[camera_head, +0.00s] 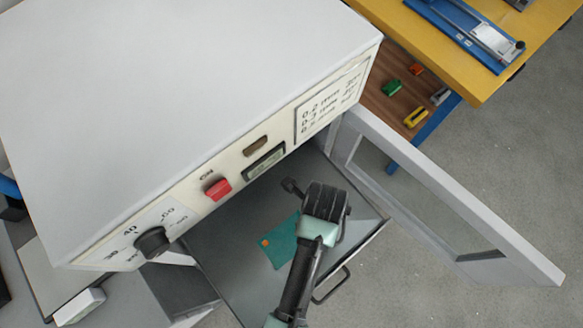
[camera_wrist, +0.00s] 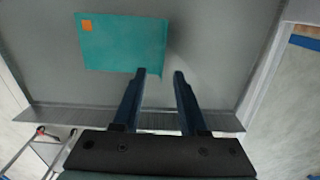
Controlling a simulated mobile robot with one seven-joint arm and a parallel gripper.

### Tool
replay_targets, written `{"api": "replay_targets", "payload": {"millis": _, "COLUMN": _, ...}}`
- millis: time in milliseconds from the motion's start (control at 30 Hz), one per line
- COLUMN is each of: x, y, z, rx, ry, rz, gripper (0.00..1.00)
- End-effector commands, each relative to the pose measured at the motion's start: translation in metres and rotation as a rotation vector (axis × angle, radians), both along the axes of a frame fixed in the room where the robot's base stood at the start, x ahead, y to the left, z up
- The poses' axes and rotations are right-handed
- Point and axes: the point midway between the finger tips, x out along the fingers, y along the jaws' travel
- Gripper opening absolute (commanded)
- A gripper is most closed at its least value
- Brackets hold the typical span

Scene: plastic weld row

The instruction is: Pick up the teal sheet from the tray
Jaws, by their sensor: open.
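The teal sheet (camera_head: 279,243) lies flat on the grey tray (camera_head: 232,281), which is pulled out below the oven's front. The sheet has a small orange square at one corner. In the wrist view the whole sheet (camera_wrist: 120,45) shows near the tray's front edge (camera_wrist: 75,112). My gripper (camera_wrist: 160,72) is open and empty. Its left fingertip overlaps the sheet's lower right corner in the picture, and its right fingertip is beside the sheet over bare tray. I cannot tell the height of the fingertips above the tray. In the head view my arm hides part of the sheet.
The white oven (camera_head: 180,100) overhangs the tray's back. Its open door (camera_head: 440,195) stands out at the right. The tray's handle (camera_head: 332,287) sticks out in front. A yellow-topped bench (camera_head: 480,40) with a shelf of small coloured items (camera_head: 415,117) stands at the upper right.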

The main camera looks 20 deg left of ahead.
Motion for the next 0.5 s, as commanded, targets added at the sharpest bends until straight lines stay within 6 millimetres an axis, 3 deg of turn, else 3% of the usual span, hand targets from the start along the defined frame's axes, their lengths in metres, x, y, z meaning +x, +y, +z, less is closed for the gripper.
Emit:
{"api": "replay_targets", "payload": {"millis": 200, "x": 0.002, "y": 0.002, "z": -0.030, "rx": 0.000, "ry": 0.002, "rz": 0.001, "gripper": 0.42}}
{"api": "replay_targets", "payload": {"millis": 500, "x": 0.003, "y": 0.001, "z": -0.035, "rx": 0.001, "ry": -0.001, "rz": 0.001, "gripper": 0.42}}
